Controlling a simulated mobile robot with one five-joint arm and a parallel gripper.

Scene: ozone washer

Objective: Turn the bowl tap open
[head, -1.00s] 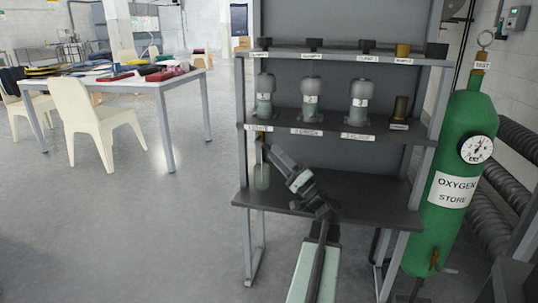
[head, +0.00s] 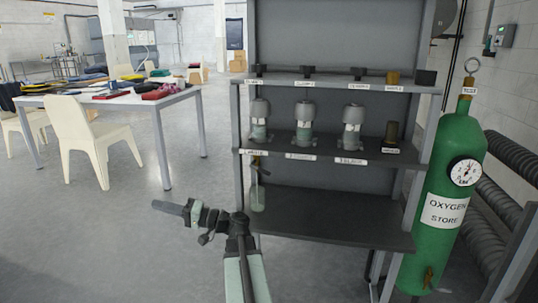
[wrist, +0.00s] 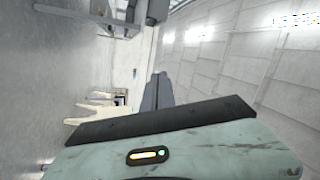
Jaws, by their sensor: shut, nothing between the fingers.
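My gripper (head: 160,206) is shut and empty, left of the grey rack and in front of it, pointing left over open floor. Its closed fingers also show in the wrist view (wrist: 158,92). The gripper is apart from both. Which fitting is the bowl tap cannot be told, as the labels are too small to read; the tap's open or shut position is also unclear.
The middle shelf (head: 275,141) holds several labelled vessels, and the top shelf (head: 345,84) holds dark and brass fittings. A green oxygen cylinder (head: 442,205) stands right of the rack. A cluttered table (head: 165,98) and a cream chair (head: 88,138) stand left. Floor between is clear.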

